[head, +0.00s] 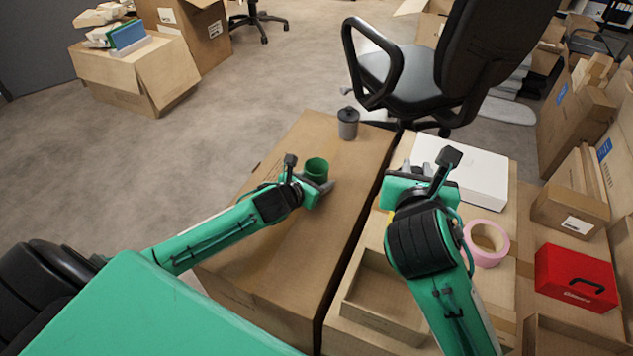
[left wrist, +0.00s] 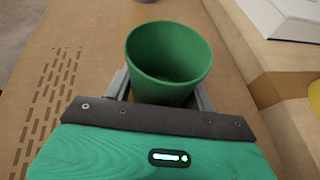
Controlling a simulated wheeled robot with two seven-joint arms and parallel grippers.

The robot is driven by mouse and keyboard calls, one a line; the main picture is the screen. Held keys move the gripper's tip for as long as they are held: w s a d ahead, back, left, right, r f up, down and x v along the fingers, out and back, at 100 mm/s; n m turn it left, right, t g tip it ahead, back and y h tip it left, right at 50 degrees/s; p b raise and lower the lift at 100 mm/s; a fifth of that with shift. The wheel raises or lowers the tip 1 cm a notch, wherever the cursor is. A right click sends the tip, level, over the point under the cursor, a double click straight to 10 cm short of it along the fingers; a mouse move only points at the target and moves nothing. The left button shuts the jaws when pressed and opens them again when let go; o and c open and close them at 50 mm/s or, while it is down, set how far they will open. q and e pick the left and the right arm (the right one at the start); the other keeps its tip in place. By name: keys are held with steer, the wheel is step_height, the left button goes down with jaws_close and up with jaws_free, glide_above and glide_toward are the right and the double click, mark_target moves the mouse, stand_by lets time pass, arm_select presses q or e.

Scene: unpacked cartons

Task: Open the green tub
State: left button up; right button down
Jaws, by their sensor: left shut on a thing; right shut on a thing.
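The green tub (head: 316,169) stands upright on the large carton on the left, its top open with no lid on it. In the left wrist view the tub (left wrist: 168,62) shows its round rim and hollow inside. My left gripper (head: 318,188) is shut on the tub, one finger at each side of its wall. My right gripper (head: 420,176) is over the right-hand cartons, to the right of the tub and apart from it. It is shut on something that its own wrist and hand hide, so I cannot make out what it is.
A grey lidded canister (head: 348,123) stands at the carton's far end. On the right are a white box (head: 470,172), a pink tape roll (head: 486,242), a red case (head: 575,278) and an open cardboard tray (head: 372,300). An office chair (head: 410,75) stands behind.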

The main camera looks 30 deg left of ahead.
arm_select(q)
steer(key=shift+r, duration=0.1)
steer(key=o, duration=1.4)
